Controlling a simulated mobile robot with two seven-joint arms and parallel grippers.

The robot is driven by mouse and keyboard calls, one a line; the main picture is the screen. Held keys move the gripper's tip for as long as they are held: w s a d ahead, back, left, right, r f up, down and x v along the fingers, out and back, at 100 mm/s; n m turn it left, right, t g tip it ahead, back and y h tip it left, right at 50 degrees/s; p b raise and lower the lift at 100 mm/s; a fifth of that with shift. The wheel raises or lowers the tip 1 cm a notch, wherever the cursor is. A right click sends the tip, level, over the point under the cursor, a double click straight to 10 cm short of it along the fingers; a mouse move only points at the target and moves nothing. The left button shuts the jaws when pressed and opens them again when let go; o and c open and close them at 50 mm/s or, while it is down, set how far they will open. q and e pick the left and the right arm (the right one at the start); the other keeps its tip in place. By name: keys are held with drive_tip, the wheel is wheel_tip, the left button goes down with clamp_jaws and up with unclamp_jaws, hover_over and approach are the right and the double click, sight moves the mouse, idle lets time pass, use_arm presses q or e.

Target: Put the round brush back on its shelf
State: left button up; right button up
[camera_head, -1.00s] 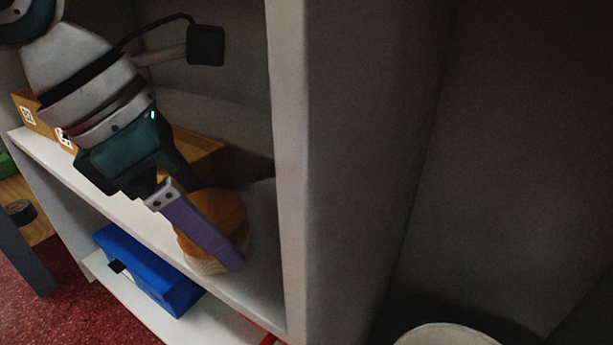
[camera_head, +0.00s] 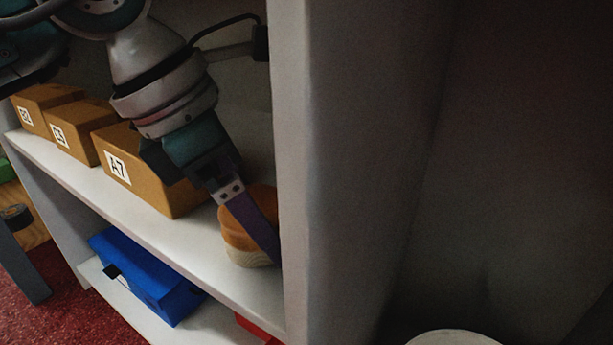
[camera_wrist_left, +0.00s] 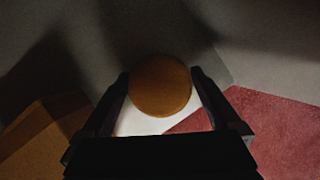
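The round brush (camera_head: 237,238) has an orange-brown rounded top and pale bristles below. It is at the right end of the white upper shelf (camera_head: 150,222), next to the grey side panel. My left gripper (camera_head: 262,240) comes down onto it from above, with one purple finger across its front. In the left wrist view the round top of the brush (camera_wrist_left: 160,86) sits between the two fingers (camera_wrist_left: 160,92), close against both. I cannot tell whether the bristles touch the shelf. My right gripper is not in view.
Several cardboard boxes stand along the upper shelf, the nearest labelled A7 (camera_head: 150,178). The grey side panel (camera_head: 335,170) closes the right end. A blue bin (camera_head: 145,275) and part of a red one (camera_head: 258,330) are on the lower shelf. Shelf between A7 and the brush is bare.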

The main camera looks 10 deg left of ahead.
use_arm(q)
drive_tip(key=shift+r, duration=0.1)
drive_tip(key=shift+a+r+p, duration=0.1)
drive_tip(key=shift+r+p, duration=0.2)
drive_tip(key=shift+p, duration=0.05)
drive_tip(key=shift+s+a+r+p, duration=0.1)
drive_tip(key=shift+s+r+p, duration=0.05)
drive_tip(key=shift+r+p, duration=0.45)
drive_tip(key=s+a+p, duration=0.2)
drive_tip(key=s+a, duration=0.5)
drive_tip(key=a, duration=0.2)
drive_tip(key=shift+s+a+f, duration=0.25)
drive_tip(key=shift+f, duration=0.05)
wheel_tip(320, 180, up, 5)
drive_tip(key=p, duration=0.4)
